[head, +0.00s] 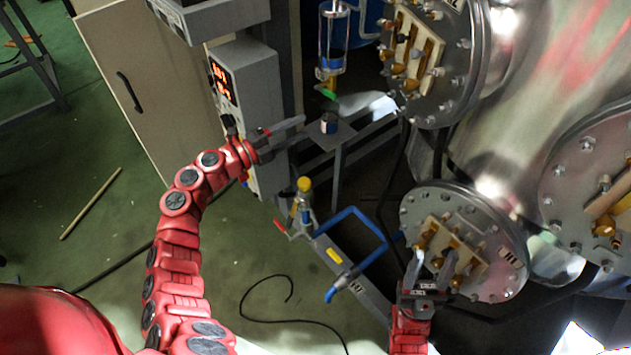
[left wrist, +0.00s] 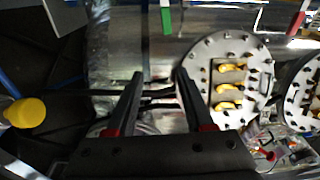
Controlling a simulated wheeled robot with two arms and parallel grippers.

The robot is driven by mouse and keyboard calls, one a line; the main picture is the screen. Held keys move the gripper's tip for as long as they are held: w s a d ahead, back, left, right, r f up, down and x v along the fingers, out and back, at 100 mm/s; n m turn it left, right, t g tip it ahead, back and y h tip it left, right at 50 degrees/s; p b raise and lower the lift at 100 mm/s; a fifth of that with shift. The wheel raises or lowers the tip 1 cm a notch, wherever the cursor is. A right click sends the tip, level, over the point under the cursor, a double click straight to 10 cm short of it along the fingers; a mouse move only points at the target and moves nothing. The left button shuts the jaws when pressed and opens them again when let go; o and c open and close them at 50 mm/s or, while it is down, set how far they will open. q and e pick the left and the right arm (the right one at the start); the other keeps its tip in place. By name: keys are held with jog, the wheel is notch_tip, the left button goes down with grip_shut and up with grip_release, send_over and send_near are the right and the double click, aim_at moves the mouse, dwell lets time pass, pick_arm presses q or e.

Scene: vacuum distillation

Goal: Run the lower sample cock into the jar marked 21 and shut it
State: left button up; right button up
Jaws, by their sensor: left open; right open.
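A small jar (head: 329,124) with a blue band stands on a small grey shelf (head: 342,134); I cannot read its marking. Just above it is a cock with a green handle (head: 328,94), under a clear glass vessel (head: 332,42) with blue at its bottom. A green piece (left wrist: 166,18) shows at the top of the left wrist view. My left gripper (head: 301,130) is open and empty, just left of the jar and apart from it; its fingers also show in the left wrist view (left wrist: 159,76). My right gripper (head: 432,260) is open before the lower round flange (head: 418,210).
A yellow-topped valve (head: 305,186) with a red handle (head: 280,226) stands below the shelf near blue pipes (head: 352,218). A grey box with a red display (head: 222,82) is behind my left arm. Bolted metal vessels fill the right. The green floor at left is mostly clear.

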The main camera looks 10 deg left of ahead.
pick_arm(q)
jog(key=s+d+r+h+p, duration=0.1)
jog(key=s+d+r+h, duration=0.1)
jog(key=s, duration=0.5)
jog(key=s+d+r+g+h+p, duration=0.1)
jog(key=s+d+r+h+p, duration=0.1)
jog(key=s+h, duration=0.3)
jog(key=s+d+r+n+g+h+p, duration=0.1)
jog(key=s+d+r+h+p, duration=0.1)
jog(key=s, duration=0.7)
jog(key=shift+s+d+r+h, duration=0.3)
jog(key=shift+d+h, duration=0.2)
jog(key=shift+h, duration=0.4)
